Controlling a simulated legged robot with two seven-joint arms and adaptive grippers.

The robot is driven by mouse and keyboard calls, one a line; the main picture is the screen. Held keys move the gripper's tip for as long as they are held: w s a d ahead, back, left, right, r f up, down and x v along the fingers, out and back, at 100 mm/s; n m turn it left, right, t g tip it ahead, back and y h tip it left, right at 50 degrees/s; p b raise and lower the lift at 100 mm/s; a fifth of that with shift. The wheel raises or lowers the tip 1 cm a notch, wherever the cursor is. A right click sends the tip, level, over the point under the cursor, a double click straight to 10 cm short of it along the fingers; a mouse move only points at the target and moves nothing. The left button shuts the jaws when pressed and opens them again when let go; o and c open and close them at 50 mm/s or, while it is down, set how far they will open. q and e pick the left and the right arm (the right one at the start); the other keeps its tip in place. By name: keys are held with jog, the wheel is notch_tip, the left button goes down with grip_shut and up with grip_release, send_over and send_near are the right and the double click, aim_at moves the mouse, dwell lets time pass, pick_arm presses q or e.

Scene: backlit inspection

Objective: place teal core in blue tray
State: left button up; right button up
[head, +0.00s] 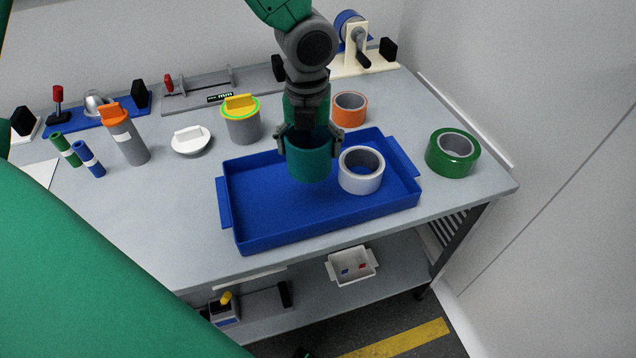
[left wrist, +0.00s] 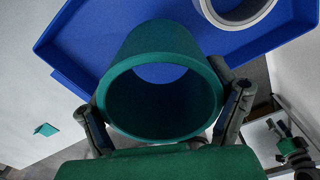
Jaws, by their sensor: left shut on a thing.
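The teal core (head: 309,158) is a hollow cylinder held upright in my left gripper (head: 309,140), whose fingers are shut on its two sides. In the head view it is over the middle of the blue tray (head: 270,232); whether it touches the tray floor I cannot tell. In the left wrist view the teal core (left wrist: 163,85) shows its open end between the fingers (left wrist: 165,115), with the blue tray (left wrist: 85,40) beyond it. A white tape roll (head: 361,171) sits in the tray just right of the core. My right gripper is not in view.
A green tape roll (head: 452,153) stands right of the tray and an orange one (head: 349,109) behind it. A grey canister with a yellow lid (head: 241,120), a white lid (head: 191,141) and an orange-topped cylinder (head: 126,135) stand left. The tray's left part is bare.

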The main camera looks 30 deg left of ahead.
pick_arm(q)
jog(key=f, duration=0.1)
jog(key=a+f, duration=0.1)
jog(key=f, duration=0.1)
jog(key=a+f, duration=0.1)
jog(key=f, duration=0.1)
jog(key=shift+w+f+b, duration=0.1)
jog(key=shift+f+b, duration=0.1)
jog(key=shift+b, duration=0.15)
jog(key=f, duration=0.1)
jog(key=d+f, duration=0.1)
jog(key=f, duration=0.1)
jog(key=shift+d, duration=0.4)
jog(key=shift+a+f, duration=0.1)
jog(key=shift+a, duration=0.15)
jog(key=o, duration=1.1)
jog(key=shift+a+f, duration=0.1)
jog(key=shift+a, duration=0.1)
jog(key=shift+c, duration=0.2)
jog(key=shift+o, duration=0.7)
jog(key=shift+a+f, duration=0.1)
jog(key=shift+a, duration=0.2)
jog(key=shift+d+r, duration=0.2)
notch_tip(320, 180, up, 12)
jog(key=p, duration=0.1)
jog(key=shift+d, duration=0.3)
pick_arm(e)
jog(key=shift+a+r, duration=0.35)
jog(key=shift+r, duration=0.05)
